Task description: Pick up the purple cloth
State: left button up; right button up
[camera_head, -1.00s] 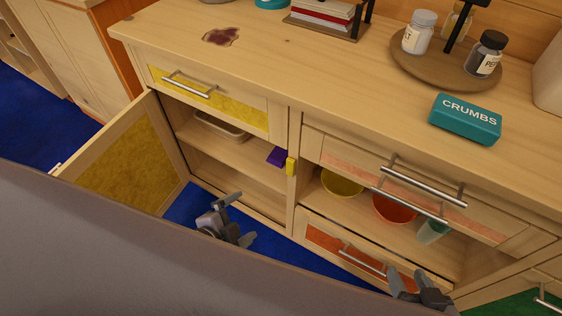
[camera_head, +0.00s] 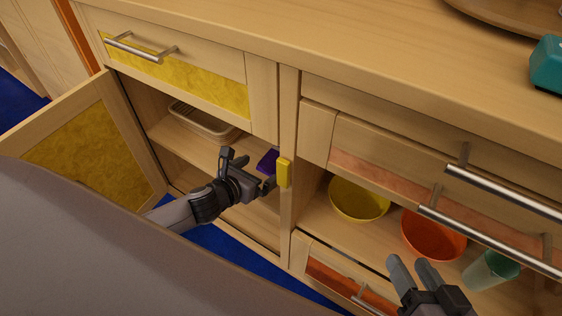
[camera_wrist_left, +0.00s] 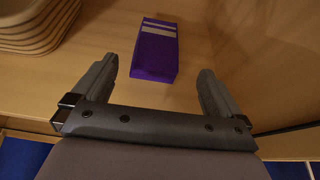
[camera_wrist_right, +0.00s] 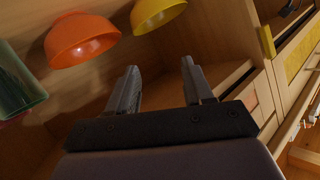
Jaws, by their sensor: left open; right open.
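The purple cloth (camera_head: 267,162) lies folded on the upper shelf of the left cabinet, near its right wall. In the left wrist view the cloth (camera_wrist_left: 156,50) is a purple block with pale stripes, just beyond and between the fingertips. My left gripper (camera_head: 248,170) is open and empty at the cabinet opening, in front of the cloth and apart from it. My right gripper (camera_head: 414,272) is open and empty in front of the right cabinet, below the bowls. In the right wrist view its fingers (camera_wrist_right: 160,85) are apart with nothing between them.
A tan basket (camera_head: 203,122) stands left of the cloth. The yellow-panelled door (camera_head: 90,150) hangs open at left. A yellow catch (camera_head: 284,172) is on the divider right of the cloth. Yellow bowl (camera_head: 358,200), orange bowl (camera_head: 434,237) and green cup (camera_head: 490,268) are on the right shelf.

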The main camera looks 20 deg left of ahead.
aim_at(272, 160)
pick_arm(q)
jog(key=shift+b+x, duration=0.5)
jog(key=shift+x, duration=0.6)
jog(key=b+x, duration=0.1)
jog(key=x, duration=0.1)
jog(key=b+x, duration=0.1)
jog(key=x, duration=0.1)
jog(key=shift+a, duration=0.25)
jog(key=shift+w+d+b, duration=0.1)
jog(key=shift+w+b, duration=0.2)
jog(key=shift+w, duration=0.2)
jog(key=c, duration=1)
pick_arm(e)
jog(key=shift+s+d+f+n+t, duration=0.1)
jog(key=shift+d+f+n+t, duration=0.1)
jog(key=shift+d+n+t, duration=0.3)
